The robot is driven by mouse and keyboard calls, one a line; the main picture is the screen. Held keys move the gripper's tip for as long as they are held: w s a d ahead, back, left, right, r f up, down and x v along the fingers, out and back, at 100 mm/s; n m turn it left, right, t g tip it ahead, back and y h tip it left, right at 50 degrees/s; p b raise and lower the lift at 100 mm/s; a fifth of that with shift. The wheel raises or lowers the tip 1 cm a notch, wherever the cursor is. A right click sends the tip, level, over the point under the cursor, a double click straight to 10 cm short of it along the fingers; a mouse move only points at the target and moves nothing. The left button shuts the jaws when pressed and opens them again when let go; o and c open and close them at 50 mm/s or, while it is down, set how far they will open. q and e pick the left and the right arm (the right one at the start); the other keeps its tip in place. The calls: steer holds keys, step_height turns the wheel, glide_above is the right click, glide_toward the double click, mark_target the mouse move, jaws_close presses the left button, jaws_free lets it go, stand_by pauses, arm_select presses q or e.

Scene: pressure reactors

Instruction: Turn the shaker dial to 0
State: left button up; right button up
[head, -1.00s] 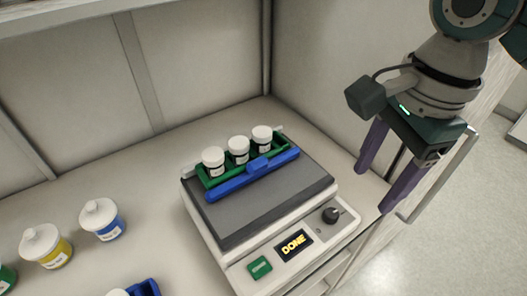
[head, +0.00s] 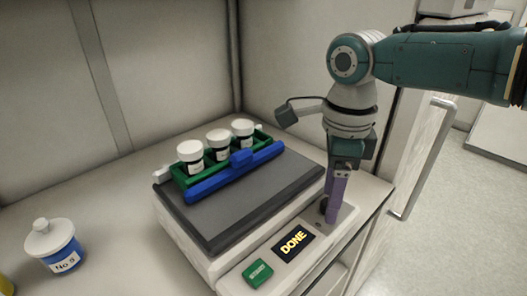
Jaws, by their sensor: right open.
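The shaker (head: 255,205) stands on the bench with a dark platform and a pale front panel. Its display (head: 293,242) reads DONE in yellow, and a green button (head: 257,273) sits left of it. The dark dial (head: 323,205) is right of the display, mostly hidden behind my right gripper (head: 333,214). That gripper points down with its purple fingers at the dial; whether they touch it I cannot tell. The fingers overlap in this view, and the gripper is open. My left gripper is not in view.
A green rack (head: 181,179) with three white-capped jars and a blue bar (head: 215,181) sits on the shaker platform. A blue-labelled jar (head: 56,249) stands on the bench at left. Cabinet walls rise behind and right; a metal handle (head: 428,150) is at right.

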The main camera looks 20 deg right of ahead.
steer(key=shift+f, duration=0.35)
jaws_close()
stand_by(0.3)
